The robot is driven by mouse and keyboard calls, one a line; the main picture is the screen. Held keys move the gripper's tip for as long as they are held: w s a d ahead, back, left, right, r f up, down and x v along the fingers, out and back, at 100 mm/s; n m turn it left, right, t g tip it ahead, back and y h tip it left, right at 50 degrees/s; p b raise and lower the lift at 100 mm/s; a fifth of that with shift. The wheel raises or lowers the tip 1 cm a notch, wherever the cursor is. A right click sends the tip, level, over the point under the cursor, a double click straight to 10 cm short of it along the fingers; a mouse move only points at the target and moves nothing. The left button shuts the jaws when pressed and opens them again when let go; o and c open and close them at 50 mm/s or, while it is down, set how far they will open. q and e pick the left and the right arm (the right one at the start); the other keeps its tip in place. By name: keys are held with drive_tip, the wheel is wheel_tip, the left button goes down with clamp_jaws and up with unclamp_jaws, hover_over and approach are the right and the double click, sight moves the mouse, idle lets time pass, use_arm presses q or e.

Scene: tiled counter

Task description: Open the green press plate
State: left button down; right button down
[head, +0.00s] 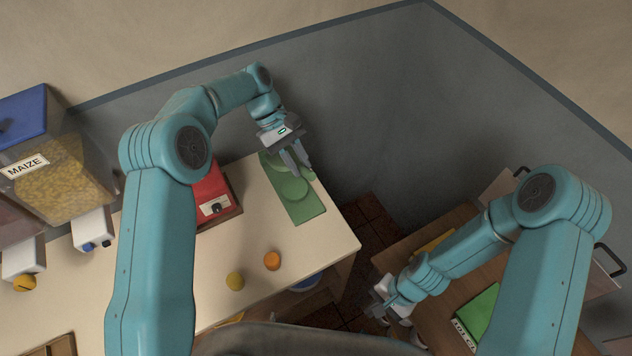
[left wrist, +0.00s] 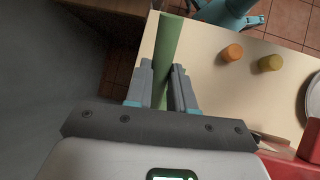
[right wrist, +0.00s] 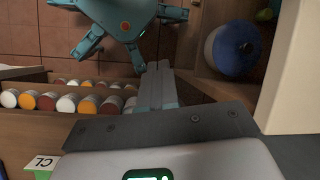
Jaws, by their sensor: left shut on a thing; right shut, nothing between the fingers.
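The green press (head: 308,212) lies near the counter's far right end, with a round green disc on its surface. My left gripper (head: 300,170) is over its far part, fingers pointing down. In the left wrist view a long green piece (left wrist: 168,40) of the press runs between the left fingers (left wrist: 166,88), which are shut on it. The fingers and hand partly hide the far end, so the plate's opening angle is unclear. My right gripper (head: 383,300) is away to the right, by the wooden cabinet. In the right wrist view its fingers (right wrist: 158,85) are together and empty.
A red box (head: 212,195) stands left of the press. Orange (head: 272,260) and yellow (head: 235,281) round pieces lie on the counter (head: 320,245). A maize dispenser (head: 50,180) is at left. Jars (right wrist: 70,102) fill a drawer near my right gripper. A grey wall stands behind.

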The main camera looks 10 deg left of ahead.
drive_tip(key=w+a+r+m+y, duration=0.2)
drive_tip(key=w+a+m+y, duration=0.1)
drive_tip(key=w+m+y, duration=0.2)
drive_tip(key=w+a+r+m+y, duration=0.3)
drive_tip(key=w+a+m+y, duration=0.1)
drive_tip(key=m, duration=0.4)
drive_tip(key=w+a+r+m+t+y, duration=0.1)
drive_tip(key=w+a+r+m+y, duration=0.2)
drive_tip(key=w+m+y, duration=0.3)
drive_tip(key=shift+w+a+y, duration=0.45)
drive_tip(key=shift+a+y, duration=0.2)
drive_tip(key=shift+y, duration=0.25)
drive_tip(key=w+d+r+m+t+y, duration=0.2)
drive_tip(key=w+r+m+t+y, duration=0.1)
drive_tip(key=w+r+t+y, duration=0.15)
drive_tip(key=x, duration=0.9)
drive_tip(key=shift+s+d+r, duration=0.15)
drive_tip(key=shift+s+r, duration=0.2)
drive_tip(key=shift+s, duration=0.15)
drive_tip(key=shift+g+y, duration=0.25)
